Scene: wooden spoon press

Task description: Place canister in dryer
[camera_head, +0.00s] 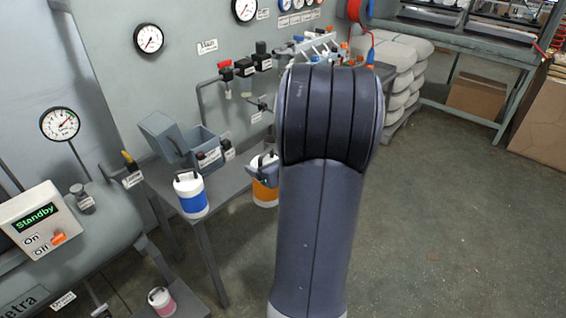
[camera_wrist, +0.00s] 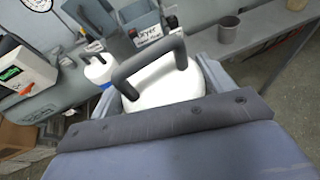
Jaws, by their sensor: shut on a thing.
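A white canister with an orange band (camera_head: 265,194) is held in my gripper (camera_head: 264,172), partly hidden behind my arm in the head view. In the wrist view the canister's white lid and dark handle (camera_wrist: 168,86) sit between the fingers of my gripper (camera_wrist: 160,92), which are shut on its sides. The canister looks upright. The dryer (camera_head: 200,146) is a grey open-topped box with its lid raised, on the bench left of the held canister. Its label shows in the wrist view (camera_wrist: 150,32). The dryer's inside is mostly hidden.
A blue-banded canister (camera_head: 191,194) stands on the bench (camera_head: 228,188) in front of the dryer. A pink canister (camera_head: 161,300) stands lower left. A control box reading Standby (camera_head: 40,220) is at left. A grey cup (camera_wrist: 228,30) stands on the bench. Floor at right is clear.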

